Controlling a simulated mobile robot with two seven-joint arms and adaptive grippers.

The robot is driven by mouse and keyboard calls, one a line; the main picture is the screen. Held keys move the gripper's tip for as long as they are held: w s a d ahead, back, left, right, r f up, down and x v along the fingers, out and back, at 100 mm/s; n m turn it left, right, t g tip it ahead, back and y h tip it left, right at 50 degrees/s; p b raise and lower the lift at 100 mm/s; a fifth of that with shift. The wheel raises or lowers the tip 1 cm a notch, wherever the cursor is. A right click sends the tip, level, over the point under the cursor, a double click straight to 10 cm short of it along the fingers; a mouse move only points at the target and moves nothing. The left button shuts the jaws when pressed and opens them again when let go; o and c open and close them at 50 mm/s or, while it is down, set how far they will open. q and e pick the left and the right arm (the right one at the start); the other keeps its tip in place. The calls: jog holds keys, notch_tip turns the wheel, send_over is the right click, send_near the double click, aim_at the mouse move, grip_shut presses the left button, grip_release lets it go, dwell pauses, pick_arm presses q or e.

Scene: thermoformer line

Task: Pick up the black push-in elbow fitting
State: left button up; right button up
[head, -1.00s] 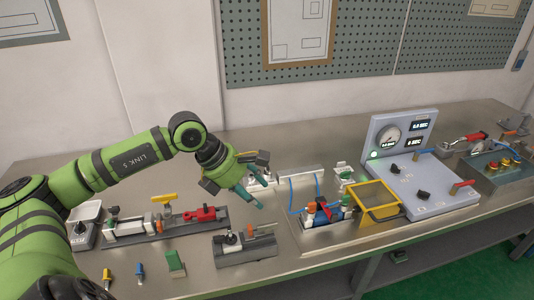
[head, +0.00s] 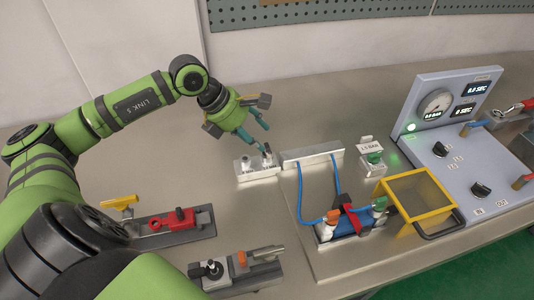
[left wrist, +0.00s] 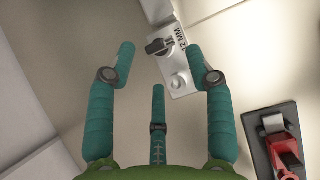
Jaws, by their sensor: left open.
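The black push-in elbow fitting (head: 267,157) sits at the right end of a small pale block (head: 258,175), just right of my left gripper's fingertips. It shows as a dark elbow in the left wrist view (left wrist: 158,46), beside the "12 MM" label. A round pale seat (left wrist: 177,82) on the same block carries nothing dark. My left gripper (head: 265,142) is open, with its teal fingers spread. In the left wrist view, the fitting lies beyond and between the fingertips (left wrist: 163,62), apart from them. My right gripper is not in view.
A silver manifold bar (head: 312,153) with blue tubes stands just right of the block. A red toggle clamp (head: 178,221) is on a rail at lower left. A yellow frame (head: 420,198) and a gauge panel (head: 440,150) stand farther right. The bench behind the block is bare.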

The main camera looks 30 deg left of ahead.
aim_at(265, 146)
pick_arm(q)
jog(key=p+x, duration=0.1)
jog(key=x, duration=0.2)
jog(key=p+x, duration=0.1)
jog(key=shift+w+a+f+p, duration=0.25)
jog(key=shift+a+p, duration=0.05)
jog(key=shift+w+d+f, duration=0.15)
jog(key=shift+f, duration=0.2)
jog(key=shift+w+d+f, duration=0.1)
jog(key=shift+f, duration=0.15)
jog(key=c, duration=1.1)
grip_shut()
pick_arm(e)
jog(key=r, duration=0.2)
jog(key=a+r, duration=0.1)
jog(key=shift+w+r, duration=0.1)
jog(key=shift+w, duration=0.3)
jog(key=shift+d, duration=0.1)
